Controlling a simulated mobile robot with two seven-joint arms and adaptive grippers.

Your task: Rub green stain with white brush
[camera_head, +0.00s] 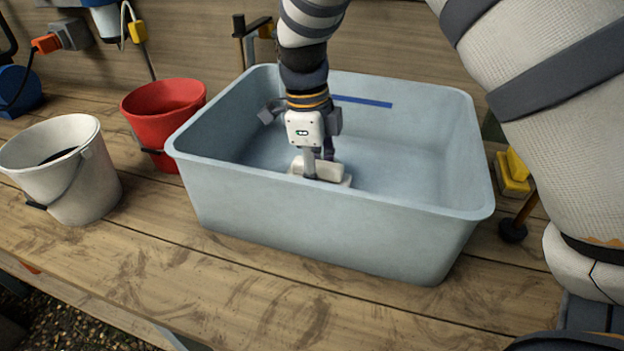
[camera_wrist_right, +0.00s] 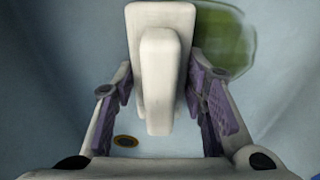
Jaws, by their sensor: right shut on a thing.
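The white brush (camera_wrist_right: 160,70) is between the purple-padded fingers of my right gripper (camera_wrist_right: 162,105), which is shut on its raised handle. The green stain (camera_wrist_right: 228,42) lies on the tub floor, just right of the brush in the wrist view. The brush covers or borders the stain's left edge; I cannot tell whether its underside touches the floor. In the head view my right gripper (camera_head: 318,162) reaches down into the pale blue tub (camera_head: 330,226), with the white brush (camera_head: 296,167) partly visible under it. The stain is hidden there. My left gripper is not in view.
A white bucket (camera_head: 85,190) and a red bucket (camera_head: 165,98) stand left of the tub. A yellow object (camera_head: 513,180) is to its right. A blue strip (camera_head: 362,101) shows inside the tub. The wooden bench (camera_head: 270,290) in front is clear.

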